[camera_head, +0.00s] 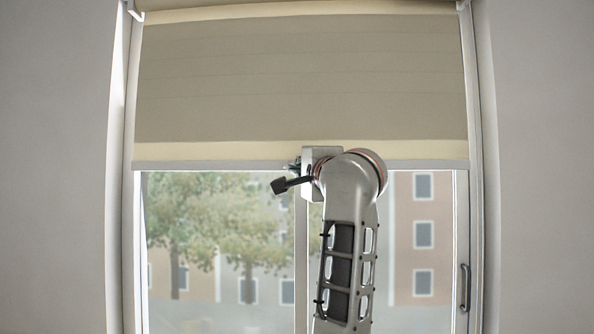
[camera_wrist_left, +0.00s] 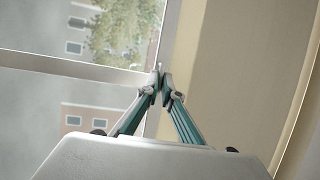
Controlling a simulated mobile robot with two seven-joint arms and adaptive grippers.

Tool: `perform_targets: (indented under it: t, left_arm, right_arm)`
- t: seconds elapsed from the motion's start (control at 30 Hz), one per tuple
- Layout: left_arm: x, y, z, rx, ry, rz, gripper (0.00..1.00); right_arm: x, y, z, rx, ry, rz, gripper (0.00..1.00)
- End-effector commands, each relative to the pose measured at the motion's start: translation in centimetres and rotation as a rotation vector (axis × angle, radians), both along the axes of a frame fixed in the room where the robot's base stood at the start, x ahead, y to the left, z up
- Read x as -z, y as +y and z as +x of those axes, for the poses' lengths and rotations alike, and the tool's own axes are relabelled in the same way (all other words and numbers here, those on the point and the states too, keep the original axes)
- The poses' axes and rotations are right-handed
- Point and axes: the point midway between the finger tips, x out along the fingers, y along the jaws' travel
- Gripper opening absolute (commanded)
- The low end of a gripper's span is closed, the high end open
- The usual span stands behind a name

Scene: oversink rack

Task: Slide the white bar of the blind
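The white bar (camera_head: 225,165) runs level along the bottom of the beige blind (camera_head: 300,85), which covers the upper part of the window. In the left wrist view the bar (camera_wrist_left: 169,45) shows as a pale strip between the glass and the blind. My left gripper (camera_wrist_left: 160,86) has its two teal fingers brought together at the bar, one on each side, and appears shut on it. In the head view my left arm hides most of the gripper and the middle of the bar. My right gripper is not in view.
The window frame (camera_head: 129,230) and grey walls (camera_head: 55,170) border the blind on both sides. A window handle (camera_head: 465,287) is at the lower right. Trees and a building show through the glass. The space below the bar is clear apart from my arm.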

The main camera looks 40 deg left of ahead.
Motion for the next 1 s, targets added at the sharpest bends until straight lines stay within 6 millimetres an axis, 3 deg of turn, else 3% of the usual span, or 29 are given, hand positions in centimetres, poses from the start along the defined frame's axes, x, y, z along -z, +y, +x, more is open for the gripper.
perform_targets:
  t: [0.1,0.2,0.57,1.0]
  left_arm:
    - [0.0,0.0,0.0,-0.001,0.001,-0.001,0.0]
    - [0.1,0.0,0.0,0.0,0.001,-0.001,0.22]
    - [0.1,-0.2,-0.1,0.001,0.0,-0.001,0.22]
    - [0.9,-5.1,-3.5,0.003,0.0,-0.002,0.22]
  right_arm:
    - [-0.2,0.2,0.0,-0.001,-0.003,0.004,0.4]
    - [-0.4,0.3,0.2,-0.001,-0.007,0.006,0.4]
    - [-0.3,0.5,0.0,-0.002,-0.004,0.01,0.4]
    - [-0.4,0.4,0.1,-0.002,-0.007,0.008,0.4]
